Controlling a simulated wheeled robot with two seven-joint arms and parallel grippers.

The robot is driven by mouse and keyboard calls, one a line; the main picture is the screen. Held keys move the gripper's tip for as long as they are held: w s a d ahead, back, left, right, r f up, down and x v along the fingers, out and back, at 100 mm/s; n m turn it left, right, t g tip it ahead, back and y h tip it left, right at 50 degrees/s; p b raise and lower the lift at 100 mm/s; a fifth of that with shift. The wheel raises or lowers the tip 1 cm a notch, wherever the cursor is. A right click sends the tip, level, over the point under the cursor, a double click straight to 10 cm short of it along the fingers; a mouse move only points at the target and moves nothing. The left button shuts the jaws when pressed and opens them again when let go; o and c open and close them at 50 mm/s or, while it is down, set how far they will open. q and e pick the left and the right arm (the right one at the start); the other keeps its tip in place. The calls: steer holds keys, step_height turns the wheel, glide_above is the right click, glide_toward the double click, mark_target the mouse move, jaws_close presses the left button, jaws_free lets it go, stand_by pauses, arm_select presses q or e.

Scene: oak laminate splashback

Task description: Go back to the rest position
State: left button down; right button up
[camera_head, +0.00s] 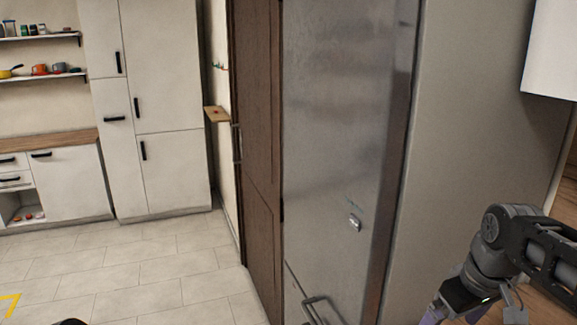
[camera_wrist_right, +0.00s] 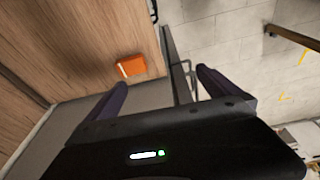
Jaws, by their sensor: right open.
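My right gripper (camera_head: 456,312) is at the lower right in the head view, beside the right side of a steel-fronted fridge (camera_head: 345,140). Its purple fingers are partly cut off by the bottom edge. In the right wrist view the gripper (camera_wrist_right: 162,79) has its two fingers spread wide apart, with nothing held between them. My left gripper is not in the head view; only a small dark shape shows at the bottom edge, and I cannot tell what it is.
The fridge's grey side panel (camera_head: 475,130) stands close to my right arm. An orange object (camera_wrist_right: 131,66) lies by the wood surface. A dark brown door (camera_head: 258,150) and white cabinets (camera_head: 160,100) stand further left. The tiled floor (camera_head: 130,275) at left is mostly clear.

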steer(key=w+a+f+m+t+y, duration=0.1)
steer(key=w+a+f+m+t, duration=0.2)
steer(key=w+f, duration=0.6)
steer(key=w+a+f+y+b, duration=0.15)
steer(key=a+f, duration=0.25)
steer(key=f, duration=0.4)
steer(key=a+f+b, duration=0.2)
steer(key=a+f, duration=0.3)
steer(key=f, duration=0.3)
steer(key=s+a+f+m+b, duration=0.1)
steer(key=s+a+f, duration=0.15)
steer(key=f, duration=0.35)
steer(key=s+a+f+g+b, duration=0.1)
steer(key=s+a+f, duration=0.1)
steer(key=s+f, duration=0.25)
steer(key=s+a+f+m+b, duration=0.1)
steer(key=s+a+f, duration=0.15)
steer(key=f, duration=0.45)
steer(key=s+a+f+g+b, duration=0.1)
steer(key=s+a+f+g, duration=0.1)
steer(key=s+f, duration=0.4)
steer(key=s+a+f+g+y+b, duration=0.1)
steer(key=s+a+f, duration=0.3)
steer(key=s, duration=0.6)
steer(key=shift+f+g+b, duration=0.5)
steer(key=shift+f+b, duration=0.25)
steer(key=shift+f, duration=0.15)
